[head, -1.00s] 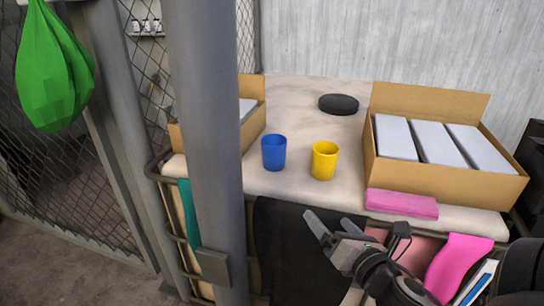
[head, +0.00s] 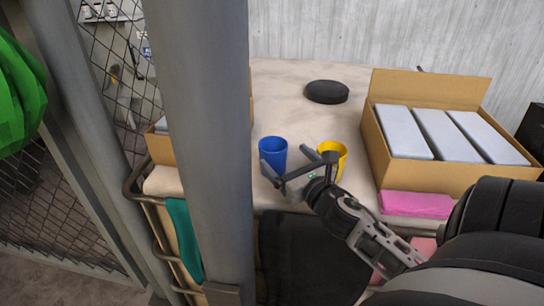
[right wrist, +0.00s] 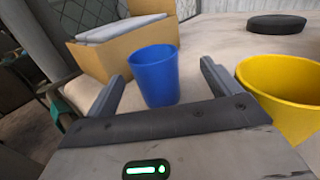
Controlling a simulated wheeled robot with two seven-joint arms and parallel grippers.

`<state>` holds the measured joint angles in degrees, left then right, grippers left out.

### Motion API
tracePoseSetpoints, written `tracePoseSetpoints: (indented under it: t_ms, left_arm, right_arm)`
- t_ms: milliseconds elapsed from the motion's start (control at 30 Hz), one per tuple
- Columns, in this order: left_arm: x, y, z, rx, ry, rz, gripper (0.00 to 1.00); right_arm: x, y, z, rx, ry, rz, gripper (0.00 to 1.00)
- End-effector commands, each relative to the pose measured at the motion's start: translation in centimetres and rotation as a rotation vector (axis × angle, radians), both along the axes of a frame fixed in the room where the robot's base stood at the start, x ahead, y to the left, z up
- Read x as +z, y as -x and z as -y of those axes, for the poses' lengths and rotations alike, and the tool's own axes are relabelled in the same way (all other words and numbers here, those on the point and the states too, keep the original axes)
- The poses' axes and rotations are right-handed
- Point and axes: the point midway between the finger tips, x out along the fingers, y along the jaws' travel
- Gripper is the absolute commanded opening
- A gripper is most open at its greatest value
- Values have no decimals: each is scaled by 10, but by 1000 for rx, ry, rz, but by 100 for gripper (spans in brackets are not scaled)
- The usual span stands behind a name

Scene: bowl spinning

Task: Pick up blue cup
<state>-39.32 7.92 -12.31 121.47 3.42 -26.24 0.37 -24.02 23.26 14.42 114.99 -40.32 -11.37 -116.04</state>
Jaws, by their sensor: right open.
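The blue cup (head: 273,151) stands upright on the pale table, left of the yellow cup (head: 333,158). My right gripper (head: 284,158) is open at the near side of the blue cup. In the right wrist view the blue cup (right wrist: 155,74) stands ahead of and between the two spread fingers of the gripper (right wrist: 162,82), with nothing held. The yellow cup (right wrist: 284,92) is just outside the right finger in that view. My left gripper is not in view.
A grey post (head: 205,150) stands close on the left. An open cardboard box (head: 460,172) with white packages is at the right, a pink block (head: 415,204) before it. A black disc (head: 327,92) lies farther back. Another box (right wrist: 120,45) is behind the blue cup.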

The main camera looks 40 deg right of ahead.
Motion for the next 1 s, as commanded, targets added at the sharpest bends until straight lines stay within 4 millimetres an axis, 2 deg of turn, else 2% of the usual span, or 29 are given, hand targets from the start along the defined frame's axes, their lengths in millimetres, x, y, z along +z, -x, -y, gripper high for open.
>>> tracePoseSetpoints:
  t_ms: [100,267,600,867,900,1000]
  left_arm:
    - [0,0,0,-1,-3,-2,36]
    - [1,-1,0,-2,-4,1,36]
    - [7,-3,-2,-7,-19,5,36]
    - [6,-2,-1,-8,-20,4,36]
    - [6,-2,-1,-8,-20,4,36]
    - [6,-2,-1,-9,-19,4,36]
  right_arm:
    - [1,-15,3,0,-1,1,89]
    - [1,-24,4,0,-1,1,89]
    - [4,-69,8,-1,0,0,89]
    - [4,-72,8,0,-1,-1,89]
    - [4,-72,8,0,-1,-1,86]
    - [4,-72,8,0,-1,-1,58]
